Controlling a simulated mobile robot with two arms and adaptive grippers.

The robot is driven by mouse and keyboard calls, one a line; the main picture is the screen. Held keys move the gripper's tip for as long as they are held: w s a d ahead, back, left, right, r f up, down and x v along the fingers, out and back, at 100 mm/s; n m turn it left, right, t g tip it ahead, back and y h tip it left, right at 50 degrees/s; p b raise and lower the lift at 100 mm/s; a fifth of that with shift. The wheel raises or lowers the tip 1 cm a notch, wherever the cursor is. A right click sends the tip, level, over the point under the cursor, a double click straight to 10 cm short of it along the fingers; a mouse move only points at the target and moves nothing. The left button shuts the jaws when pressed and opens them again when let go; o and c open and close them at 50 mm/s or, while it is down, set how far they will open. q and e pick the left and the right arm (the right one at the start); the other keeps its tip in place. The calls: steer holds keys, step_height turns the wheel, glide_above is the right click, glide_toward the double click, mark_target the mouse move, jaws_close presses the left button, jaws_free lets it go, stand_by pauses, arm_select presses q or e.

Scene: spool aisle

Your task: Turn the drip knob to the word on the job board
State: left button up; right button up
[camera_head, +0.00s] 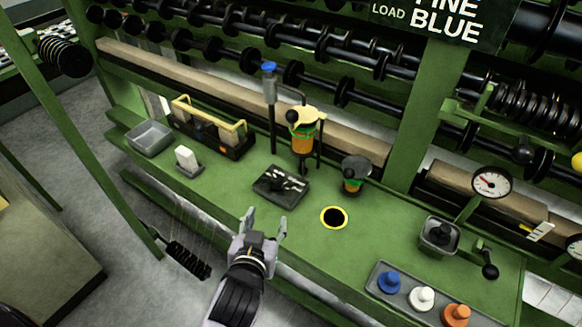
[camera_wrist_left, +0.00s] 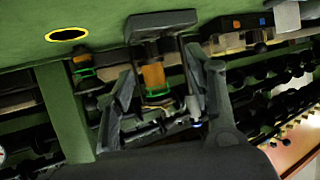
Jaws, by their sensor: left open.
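The job board (camera_head: 440,20) hangs at the top right of the head view and reads "LOAD BLUE" under a partly cut-off word that looks like "FINE". An amber oil cup with a green band (camera_head: 302,140) stands on the bench, with a pale disc and a black knob (camera_head: 292,116) on top, likely the drip knob. Its setting is too small to read. My left gripper (camera_head: 265,225) is open and empty over the bench's front edge, nearer than the cup. In the left wrist view, the amber cup (camera_wrist_left: 154,76) shows between the open fingers (camera_wrist_left: 160,68). My right gripper is not in view.
A black tray (camera_head: 281,187) lies before the cup. A small dark cup (camera_head: 354,175), a yellow-ringed hole (camera_head: 334,217) and a tray of coloured knobs (camera_head: 408,307) are to the right. A blue-topped post (camera_head: 269,85) stands left of the cup. Black spools line the back.

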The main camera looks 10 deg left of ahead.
mark_target(275, 182)
arm_select(q)
steer(key=r+x, duration=0.1)
steer(key=x, duration=1)
steer(key=w+r+x, duration=0.1)
steer(key=x, duration=0.4)
steer(key=shift+w+a+r+p, duration=0.2)
steer(key=shift+w+a+p, duration=0.1)
steer(key=shift+w+a, duration=0.1)
steer(key=shift+c, duration=1.2)
steer(key=c, duration=0.9)
jaws_close()
